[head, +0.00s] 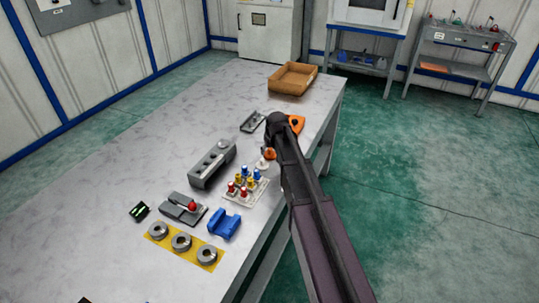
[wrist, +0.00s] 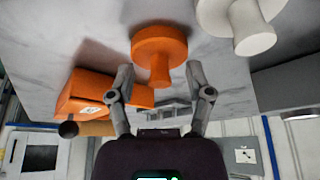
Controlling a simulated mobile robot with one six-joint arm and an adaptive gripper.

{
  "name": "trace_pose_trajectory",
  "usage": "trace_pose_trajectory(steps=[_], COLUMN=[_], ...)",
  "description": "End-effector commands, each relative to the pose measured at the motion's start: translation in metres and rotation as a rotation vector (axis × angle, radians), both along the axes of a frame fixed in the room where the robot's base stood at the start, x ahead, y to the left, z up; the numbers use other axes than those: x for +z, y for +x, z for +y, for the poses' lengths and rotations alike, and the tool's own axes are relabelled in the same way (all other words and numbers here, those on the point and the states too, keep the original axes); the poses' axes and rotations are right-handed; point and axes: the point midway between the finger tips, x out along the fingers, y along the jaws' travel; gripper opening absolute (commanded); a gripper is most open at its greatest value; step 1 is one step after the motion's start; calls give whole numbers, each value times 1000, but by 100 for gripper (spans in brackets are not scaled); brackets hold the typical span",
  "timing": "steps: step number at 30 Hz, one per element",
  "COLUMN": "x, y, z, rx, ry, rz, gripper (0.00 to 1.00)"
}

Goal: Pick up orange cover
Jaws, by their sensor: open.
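An orange block-shaped part that looks like the orange cover (wrist: 80,93) lies on the table. In the wrist view it is left of my left finger and partly behind it. In the head view the orange cover (head: 298,122) shows beside the end of my arm, which hides part of it. An orange mushroom-shaped knob (wrist: 160,45) stands on the table, its stem between my fingers in the wrist picture. The orange knob (head: 269,154) also shows beside my arm in the head view. My gripper (wrist: 158,70) is open and holds nothing.
A white knob (wrist: 243,25) stands near the orange knob. A grey block with holes (head: 212,163), a white rack of coloured pegs (head: 240,199) and a blue part (head: 225,224) are nearer. A brown tray (head: 293,79) is at the far end. The table's left side is mostly clear.

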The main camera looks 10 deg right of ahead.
Motion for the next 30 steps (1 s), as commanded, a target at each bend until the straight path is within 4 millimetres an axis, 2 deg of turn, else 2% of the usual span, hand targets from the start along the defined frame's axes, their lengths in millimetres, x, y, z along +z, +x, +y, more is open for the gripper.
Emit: trace_pose_trajectory(steps=[2, 9, 22, 30], x=[0, 0, 1, 10], y=[0, 0, 0, 0], z=[0, 0, 0, 0], rx=[0, 0, 0, 0], ry=[0, 0, 0, 0], rz=[0, 0, 0, 0], gripper=[66, 0, 0, 0])
